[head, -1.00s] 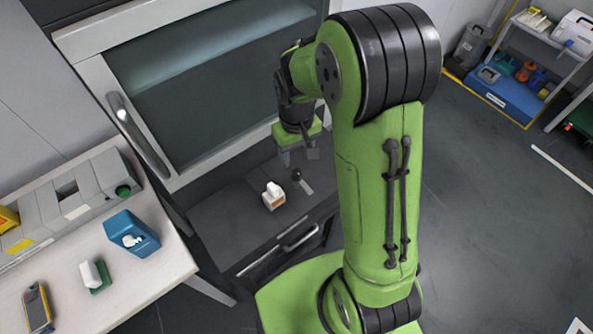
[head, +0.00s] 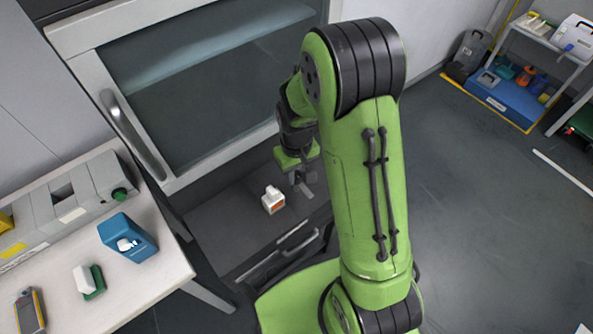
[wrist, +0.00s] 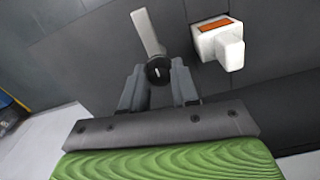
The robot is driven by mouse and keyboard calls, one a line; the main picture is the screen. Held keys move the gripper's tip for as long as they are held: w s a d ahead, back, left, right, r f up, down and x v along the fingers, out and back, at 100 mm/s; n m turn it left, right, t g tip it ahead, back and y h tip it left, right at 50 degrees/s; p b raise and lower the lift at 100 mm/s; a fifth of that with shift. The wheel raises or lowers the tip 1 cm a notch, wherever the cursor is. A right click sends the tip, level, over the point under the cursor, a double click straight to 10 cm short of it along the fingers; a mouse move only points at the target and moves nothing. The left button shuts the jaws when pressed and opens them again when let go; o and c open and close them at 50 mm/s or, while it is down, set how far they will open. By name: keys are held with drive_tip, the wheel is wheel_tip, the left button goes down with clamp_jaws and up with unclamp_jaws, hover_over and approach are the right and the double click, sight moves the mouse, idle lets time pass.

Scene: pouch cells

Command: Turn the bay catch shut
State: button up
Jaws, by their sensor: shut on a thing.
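The bay catch (wrist: 148,33) is a flat light-grey lever with a round black knob (wrist: 158,71) at its near end, on a dark panel. In the wrist view the lever points up and slightly left from the knob. My gripper (wrist: 160,82) is shut on the knob, one finger on each side. In the head view my gripper (head: 303,184) is low over the dark panel below the glass front, and it hides most of the catch there.
A white block with an orange label (head: 273,200) sits on the panel close to the left of my gripper; it also shows in the wrist view (wrist: 218,43). A drawer-like front with a handle (head: 296,243) lies below. A white table (head: 140,290) stands at left.

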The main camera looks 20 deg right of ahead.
drive_tip(key=shift+m, duration=0.3)
clamp_jaws()
drive_tip(key=m, duration=0.4)
drive_tip(key=m+b, duration=0.1)
drive_tip(key=m, duration=0.3)
drive_tip(key=shift+m, duration=0.4)
drive_tip(key=m, duration=0.4)
drive_tip(key=shift+m, duration=2.2)
drive_tip(key=o, duration=1)
unclamp_jaws()
